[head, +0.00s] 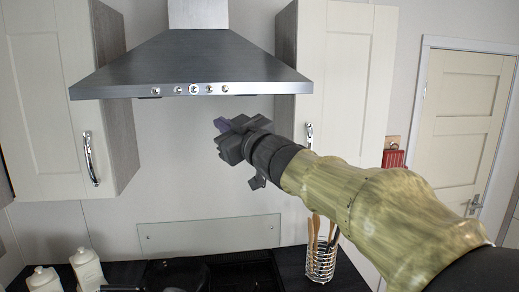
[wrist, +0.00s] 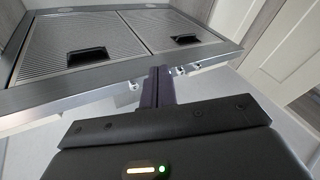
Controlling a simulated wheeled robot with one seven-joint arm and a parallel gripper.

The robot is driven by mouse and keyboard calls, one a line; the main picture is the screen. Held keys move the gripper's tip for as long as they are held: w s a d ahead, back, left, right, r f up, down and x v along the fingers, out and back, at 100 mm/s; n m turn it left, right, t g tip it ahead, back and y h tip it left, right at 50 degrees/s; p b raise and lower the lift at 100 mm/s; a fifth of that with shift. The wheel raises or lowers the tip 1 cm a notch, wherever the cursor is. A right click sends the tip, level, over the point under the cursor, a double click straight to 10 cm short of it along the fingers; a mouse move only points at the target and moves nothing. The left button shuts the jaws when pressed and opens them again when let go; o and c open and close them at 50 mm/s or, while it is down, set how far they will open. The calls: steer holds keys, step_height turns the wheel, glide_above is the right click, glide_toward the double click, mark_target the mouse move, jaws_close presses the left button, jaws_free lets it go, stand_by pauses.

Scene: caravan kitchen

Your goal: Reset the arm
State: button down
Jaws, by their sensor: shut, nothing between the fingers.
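My gripper (head: 222,125) is at the end of my raised arm, which reaches in from the lower right in the head view. It is in front of and just below the front edge of the range hood (head: 190,63). In the wrist view my gripper's fingers (wrist: 158,72) are together and hold nothing. They point toward the hood's front edge, and the hood's underside (wrist: 100,45) with its mesh filters fills the upper part of that view. I cannot tell the exact gap between the fingers and the hood.
Wall cabinets stand left (head: 45,100) and right (head: 343,80) of the hood. Below are a dark hob with a pan (head: 178,274), white canisters (head: 86,268) and a wire utensil holder (head: 321,262). A door (head: 465,125) is at the right. Air left of my gripper is free.

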steer(key=w+d+f+m+h+b, duration=0.1)
steer(key=w+d+f+m+h, duration=0.15)
steer(key=d+f+h, duration=0.35)
steer(key=w+d+f+m+h, duration=0.1)
steer(key=d+f+m, duration=0.2)
steer(key=f, duration=0.5)
steer(key=s+d+f+m+g+h+b, duration=0.1)
steer(key=s+d+f+m+g+h, duration=0.15)
steer(key=d+f, duration=0.45)
steer(key=s+d+f+m+g+h, duration=0.1)
steer(key=s+d+f+h, duration=0.2)
steer(key=f, duration=0.7)
steer(key=s+d+f+m+g+b, duration=0.1)
steer(key=s+d+f+g, duration=0.3)
steer(key=s+f, duration=0.5)
steer(key=s+d+f+m+g+h+b, duration=0.1)
steer(key=s+d+f+g, duration=0.3)
steer(key=s+f, duration=0.6)
steer(key=shift+s+m, duration=0.5)
steer(key=shift+m, duration=0.4)
steer(key=shift+d+g+h, duration=0.15)
steer(key=shift+g+h, duration=0.1)
